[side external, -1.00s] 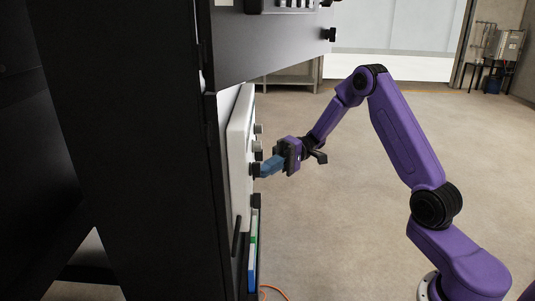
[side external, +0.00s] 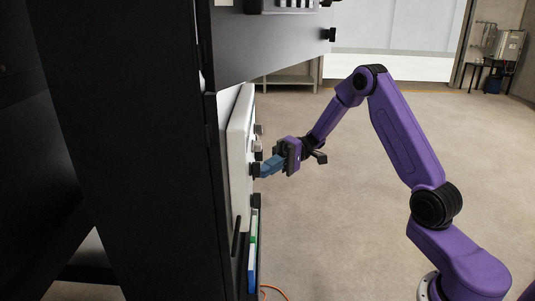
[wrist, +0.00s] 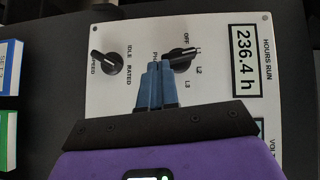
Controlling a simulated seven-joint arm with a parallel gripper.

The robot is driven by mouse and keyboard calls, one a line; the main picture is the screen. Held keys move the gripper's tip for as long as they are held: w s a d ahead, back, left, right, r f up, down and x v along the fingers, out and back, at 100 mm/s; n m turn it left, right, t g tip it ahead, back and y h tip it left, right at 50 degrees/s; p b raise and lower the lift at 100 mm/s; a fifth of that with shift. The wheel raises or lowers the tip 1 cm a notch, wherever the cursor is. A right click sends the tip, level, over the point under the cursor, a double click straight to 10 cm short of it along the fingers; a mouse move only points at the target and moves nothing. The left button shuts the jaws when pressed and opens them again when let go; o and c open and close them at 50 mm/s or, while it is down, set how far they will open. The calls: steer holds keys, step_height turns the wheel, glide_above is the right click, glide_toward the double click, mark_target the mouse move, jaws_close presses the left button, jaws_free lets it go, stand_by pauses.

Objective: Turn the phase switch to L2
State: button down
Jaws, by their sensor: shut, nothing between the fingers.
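The phase switch (wrist: 180,58) is a black knob on the white panel, with OFF, L1, L2 and L3 printed around its right side in the wrist view. Its pointer end appears to aim near L1. My gripper (wrist: 158,66) is shut and empty, its blue fingertips at the left end of this knob and partly covering it and its label. In the side external view my gripper (side external: 263,168) reaches the panel face at a dark knob (side external: 255,170). Whether the fingertips touch the knob I cannot tell.
A speed knob (wrist: 106,63) marked IDLE and RATED sits left of the phase switch. An hours-run display (wrist: 245,60) reading 236.4 h is to the right. The floor (side external: 340,220) around my arm is clear.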

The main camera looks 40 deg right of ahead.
steer(key=shift+a, duration=0.3)
steer(key=w+d+r, duration=0.2)
steer(key=d, duration=1)
steer(key=shift+w+d, duration=0.2)
steer(key=shift+w, duration=0.15)
steer(key=c, duration=1.2)
jaws_free()
steer(key=shift+s+d+r, duration=0.1)
steer(key=shift+d, duration=0.35)
steer(key=s+d+m+t, duration=0.3)
steer(key=s+m+t, duration=0.45)
steer(key=m, duration=0.35)
steer(key=m+t+h, duration=0.4)
steer(key=m+t, duration=0.1)
steer(key=m, duration=0.7)
glide_toward(255, 169)
steer(key=shift+m, duration=0.3)
steer(key=x, duration=0.7)
steer(key=shift+w+d+f, duration=0.2)
steer(key=shift+f, duration=0.05)
